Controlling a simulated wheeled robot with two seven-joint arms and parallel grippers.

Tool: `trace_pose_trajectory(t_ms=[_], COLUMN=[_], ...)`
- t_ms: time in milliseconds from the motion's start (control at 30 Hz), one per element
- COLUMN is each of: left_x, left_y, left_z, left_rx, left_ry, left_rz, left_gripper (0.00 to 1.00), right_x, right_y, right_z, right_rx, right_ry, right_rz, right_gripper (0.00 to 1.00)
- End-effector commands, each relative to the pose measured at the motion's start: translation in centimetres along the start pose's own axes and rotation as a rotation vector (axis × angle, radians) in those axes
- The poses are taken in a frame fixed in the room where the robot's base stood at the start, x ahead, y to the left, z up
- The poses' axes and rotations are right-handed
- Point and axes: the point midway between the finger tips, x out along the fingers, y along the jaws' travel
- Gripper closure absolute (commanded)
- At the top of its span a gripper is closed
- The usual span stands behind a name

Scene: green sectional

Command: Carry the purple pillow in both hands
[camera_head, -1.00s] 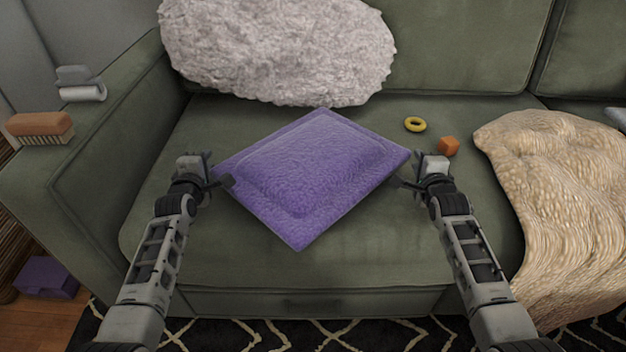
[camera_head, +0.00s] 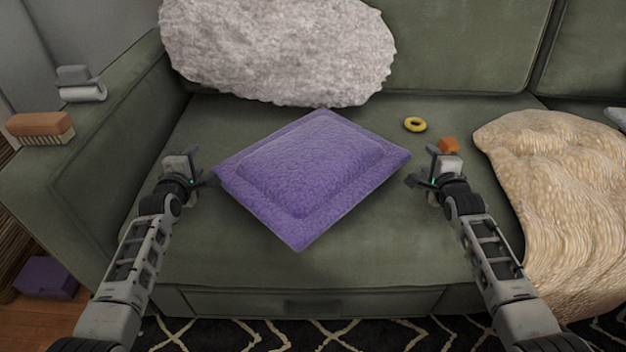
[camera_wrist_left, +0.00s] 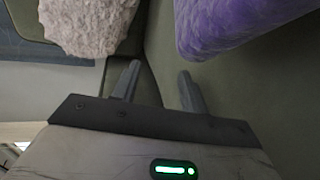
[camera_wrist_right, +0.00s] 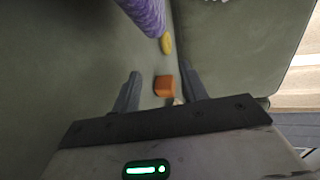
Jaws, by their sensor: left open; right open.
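The purple pillow (camera_head: 312,170) lies flat on the green sofa seat, turned so that a corner points to the front. My left gripper (camera_head: 196,166) is open and empty just off its left corner, with a small gap. In the left wrist view the pillow (camera_wrist_left: 225,20) is at the upper right, outside the fingers (camera_wrist_left: 158,85). My right gripper (camera_head: 422,168) is open and empty off the pillow's right corner. In the right wrist view the pillow (camera_wrist_right: 146,14) shows at the top, beyond the fingers (camera_wrist_right: 163,88).
A fluffy grey cushion (camera_head: 280,50) leans on the backrest. A yellow ring (camera_head: 414,125) and an orange cube (camera_head: 448,145) lie near my right gripper. A beige blanket (camera_head: 560,200) drapes at right. A brush (camera_head: 40,127) sits on the left armrest. The seat before the pillow is clear.

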Motion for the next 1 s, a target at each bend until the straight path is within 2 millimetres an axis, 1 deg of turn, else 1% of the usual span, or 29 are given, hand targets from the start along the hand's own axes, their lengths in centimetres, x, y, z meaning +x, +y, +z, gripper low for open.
trace_pose_trajectory(t_ms=[400, 567, 667, 1000], left_x=[-0.1, -0.9, -2.2, -8.6], left_y=[0.0, -0.1, -0.1, -0.1], left_z=[-0.1, 0.1, 0.0, 0.0], left_rx=[0.001, 0.000, 0.000, 0.000], left_ry=[0.001, -0.001, 0.000, 0.001], left_rz=[0.000, -0.001, 0.000, -0.001], left_gripper=[0.56, 0.56, 0.56, 0.56], right_x=[0.0, 0.0, 0.0, 0.0], right_y=[0.0, 0.0, 0.0, 0.0], right_z=[-0.1, -0.1, -0.1, -0.1], right_rx=[-0.001, -0.001, -0.001, -0.001], right_ry=[0.001, 0.001, 0.001, 0.001], right_rz=[0.000, 0.000, 0.000, 0.000], right_gripper=[0.56, 0.56, 0.56, 0.56])
